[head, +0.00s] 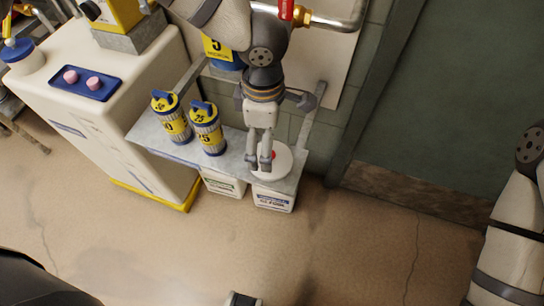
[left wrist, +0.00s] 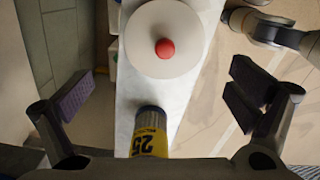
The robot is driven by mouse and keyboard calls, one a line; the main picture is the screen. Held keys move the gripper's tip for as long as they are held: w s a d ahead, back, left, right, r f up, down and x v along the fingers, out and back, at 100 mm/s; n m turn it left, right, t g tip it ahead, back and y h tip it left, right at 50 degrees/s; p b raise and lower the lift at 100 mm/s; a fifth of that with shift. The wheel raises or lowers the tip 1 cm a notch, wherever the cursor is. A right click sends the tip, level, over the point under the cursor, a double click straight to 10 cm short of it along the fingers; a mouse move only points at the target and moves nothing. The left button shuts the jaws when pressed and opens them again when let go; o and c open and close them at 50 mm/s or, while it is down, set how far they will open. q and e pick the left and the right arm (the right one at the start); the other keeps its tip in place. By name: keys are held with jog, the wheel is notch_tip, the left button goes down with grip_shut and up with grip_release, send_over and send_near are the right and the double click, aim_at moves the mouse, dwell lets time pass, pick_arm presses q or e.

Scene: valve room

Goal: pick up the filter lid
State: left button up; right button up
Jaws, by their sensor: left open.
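The filter lid (head: 285,164) is a flat white disc with a red knob. It lies on the right end of the grey wall shelf (head: 232,166). It also shows in the left wrist view (left wrist: 145,28), with its red knob (left wrist: 165,48) uncovered. My left gripper (head: 258,166) points down over the lid's left part in the head view, its fingers beside the knob. In the left wrist view, its fingers (left wrist: 163,96) are wide apart with nothing between them in their grasp. Whether the fingertips touch the lid cannot be told. My right gripper is not clearly seen.
Two yellow-and-blue filter cartridges (head: 207,128) stand on the shelf left of my left gripper. White boxes (head: 273,198) sit below the shelf. A white cabinet (head: 140,85) with a blue tray (head: 86,84) is at left. Open floor (head: 330,240) lies in front.

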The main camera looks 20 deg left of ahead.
aim_at(282, 158)
pick_arm(q)
jog(key=f, duration=0.3)
jog(key=d+f, duration=0.1)
jog(key=f, duration=0.1)
jog(key=shift+s+f+b, duration=0.1)
jog(key=shift+s+b, duration=0.05)
jog(key=shift+b, duration=0.15)
jog(key=shift+s, duration=0.1)
jog(key=c, duration=1.7)
jog(key=shift+s+a, duration=0.1)
jog(key=shift+c, duration=1)
pick_arm(e)
jog(key=shift+s+f, duration=0.35)
jog(key=shift+s, duration=0.05)
